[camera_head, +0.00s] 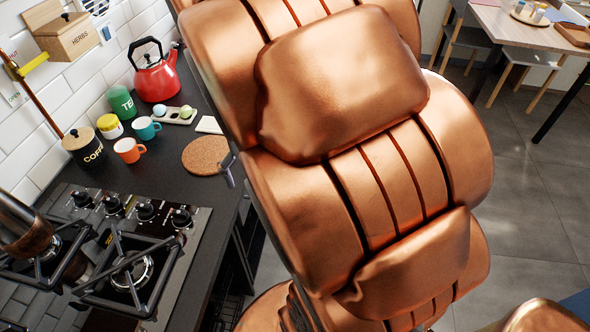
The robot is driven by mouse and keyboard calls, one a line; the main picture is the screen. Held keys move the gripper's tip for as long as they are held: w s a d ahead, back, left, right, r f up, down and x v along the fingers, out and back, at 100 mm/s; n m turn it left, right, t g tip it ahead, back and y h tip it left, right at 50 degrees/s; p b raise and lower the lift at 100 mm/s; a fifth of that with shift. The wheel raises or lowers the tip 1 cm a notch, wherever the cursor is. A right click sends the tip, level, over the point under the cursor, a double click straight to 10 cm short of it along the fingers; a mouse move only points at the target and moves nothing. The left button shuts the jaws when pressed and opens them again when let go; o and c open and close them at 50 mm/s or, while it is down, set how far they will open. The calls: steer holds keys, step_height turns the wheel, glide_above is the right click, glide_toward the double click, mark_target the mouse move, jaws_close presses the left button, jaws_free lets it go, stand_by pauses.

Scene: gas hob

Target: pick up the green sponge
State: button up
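I cannot make out a green sponge in this view. The large copper-coloured links of my arm fill the middle and right and may hide part of the counter. My gripper does not show. The green things I can see are a green tea tin (121,103) at the back of the counter and a small green item (186,112) on a little tray (175,116) beside the red kettle.
The gas hob (131,268) is at lower left with a brown pot-like object on it. A red kettle (156,79), orange mug (128,150), teal mug (146,128), coffee jar (83,147) and cork mat (205,155) stand on the dark counter. A table (515,27) is at upper right.

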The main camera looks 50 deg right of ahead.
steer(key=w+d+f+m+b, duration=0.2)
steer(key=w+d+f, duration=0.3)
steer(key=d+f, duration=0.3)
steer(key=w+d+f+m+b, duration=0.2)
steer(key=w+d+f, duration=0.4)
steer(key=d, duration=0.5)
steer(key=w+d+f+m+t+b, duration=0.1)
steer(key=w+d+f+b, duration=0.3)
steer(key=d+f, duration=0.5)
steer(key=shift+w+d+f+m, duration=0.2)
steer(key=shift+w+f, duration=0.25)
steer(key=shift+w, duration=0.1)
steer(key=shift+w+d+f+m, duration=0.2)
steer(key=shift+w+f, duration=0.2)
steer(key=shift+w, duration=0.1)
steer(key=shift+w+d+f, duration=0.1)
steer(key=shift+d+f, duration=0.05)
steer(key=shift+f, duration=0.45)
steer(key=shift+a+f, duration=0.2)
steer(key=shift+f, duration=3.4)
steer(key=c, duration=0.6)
